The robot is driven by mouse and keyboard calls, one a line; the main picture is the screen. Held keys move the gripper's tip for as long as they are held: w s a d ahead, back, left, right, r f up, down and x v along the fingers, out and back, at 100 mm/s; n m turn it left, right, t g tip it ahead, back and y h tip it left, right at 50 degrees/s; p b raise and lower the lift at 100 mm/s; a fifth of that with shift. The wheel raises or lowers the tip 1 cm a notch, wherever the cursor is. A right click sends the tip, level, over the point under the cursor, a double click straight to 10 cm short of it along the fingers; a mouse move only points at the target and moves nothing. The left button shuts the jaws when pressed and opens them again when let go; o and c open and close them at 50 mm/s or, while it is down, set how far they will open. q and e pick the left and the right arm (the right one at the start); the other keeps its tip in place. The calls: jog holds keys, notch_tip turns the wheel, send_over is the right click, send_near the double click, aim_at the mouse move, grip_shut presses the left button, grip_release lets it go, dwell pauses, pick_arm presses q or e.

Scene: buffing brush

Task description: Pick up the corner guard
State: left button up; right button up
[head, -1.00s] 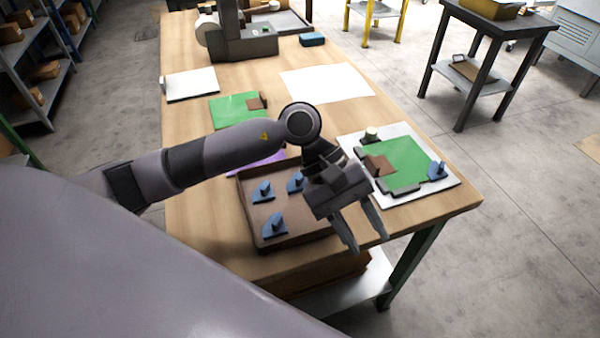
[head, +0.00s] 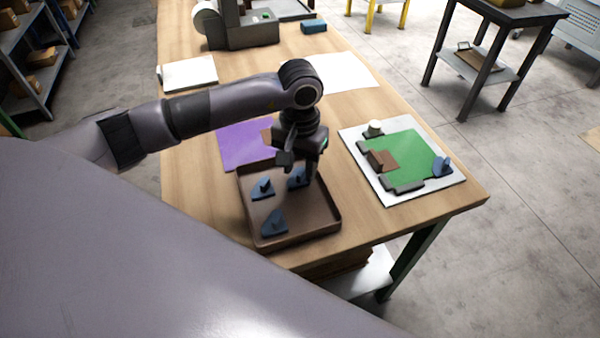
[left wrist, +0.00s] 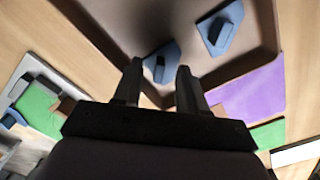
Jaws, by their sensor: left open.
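Three blue corner guards with upright grips lie in the brown tray (head: 330,229): one at the back right (head: 297,179), one at the left (head: 262,188) and one at the front (head: 273,224). A fourth blue corner guard (head: 442,166) sits at the right corner of the green board (head: 407,152). My left gripper (head: 298,170) is open, pointing down over the back right guard and partly hiding it. In the left wrist view, that guard (left wrist: 160,63) shows between the open fingertips (left wrist: 159,70), with another guard (left wrist: 220,28) beside it. I cannot tell whether the fingers touch it. My right gripper is not in view.
The tray's raised walls surround the guards. A purple sheet (head: 242,143) lies behind the tray. The white plate (head: 356,140) under the green board is to the right. A dark machine (head: 245,32) stands at the back. Bare wood lies between tray and plate.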

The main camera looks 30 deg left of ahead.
pick_arm(q)
jog(key=shift+f, duration=0.5)
jog(key=shift+c, duration=0.3)
grip_shut()
jog(key=shift+r, duration=0.1)
